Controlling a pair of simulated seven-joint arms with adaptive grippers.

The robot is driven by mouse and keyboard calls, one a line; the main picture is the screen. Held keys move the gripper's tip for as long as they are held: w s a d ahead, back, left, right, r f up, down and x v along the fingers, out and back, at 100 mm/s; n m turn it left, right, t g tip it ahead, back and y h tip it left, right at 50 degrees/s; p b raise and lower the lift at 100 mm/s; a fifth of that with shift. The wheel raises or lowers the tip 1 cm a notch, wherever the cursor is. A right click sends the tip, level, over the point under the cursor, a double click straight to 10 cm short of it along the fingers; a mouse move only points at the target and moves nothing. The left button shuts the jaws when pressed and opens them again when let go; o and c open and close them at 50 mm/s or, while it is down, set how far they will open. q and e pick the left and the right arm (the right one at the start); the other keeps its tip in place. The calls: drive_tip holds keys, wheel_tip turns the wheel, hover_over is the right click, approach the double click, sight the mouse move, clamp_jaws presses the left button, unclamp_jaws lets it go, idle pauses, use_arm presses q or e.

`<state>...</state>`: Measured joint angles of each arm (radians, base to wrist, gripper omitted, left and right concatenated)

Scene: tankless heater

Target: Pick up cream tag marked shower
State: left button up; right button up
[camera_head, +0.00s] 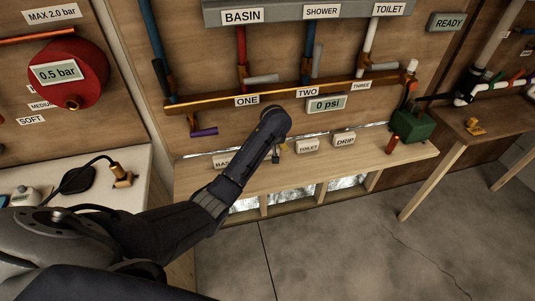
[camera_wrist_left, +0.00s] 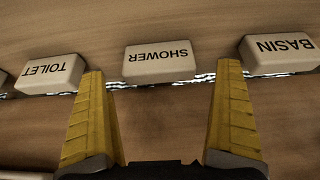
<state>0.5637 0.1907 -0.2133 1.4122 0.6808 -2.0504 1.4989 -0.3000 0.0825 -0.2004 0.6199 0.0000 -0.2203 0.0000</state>
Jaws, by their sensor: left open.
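The cream tag marked SHOWER (camera_wrist_left: 160,66) lies on the wooden shelf, upside down in the left wrist view. My left arm hides it in the head view. My left gripper (camera_wrist_left: 161,75) is open, with its yellow fingers spread on either side of the SHOWER tag's span. Nothing is held between them. In the head view the left gripper (camera_head: 279,154) hangs over the shelf, mostly hidden by its own wrist. My right gripper is not in view.
The BASIN tag (camera_head: 222,161) and TOILET tag (camera_head: 307,146) flank the gripper. The DRIP tag (camera_head: 344,139) lies farther right. A green box (camera_head: 411,127) stands at the shelf's right end. The copper pipe (camera_head: 280,91) and 0 psi display (camera_head: 326,104) are behind.

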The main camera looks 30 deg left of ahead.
sight(268, 159)
use_arm(q)
drive_tip(key=shift+x, duration=2.6)
drive_tip(key=shift+c, duration=0.6)
drive_tip(key=shift+d, duration=0.1)
drive_tip(key=c, duration=0.8)
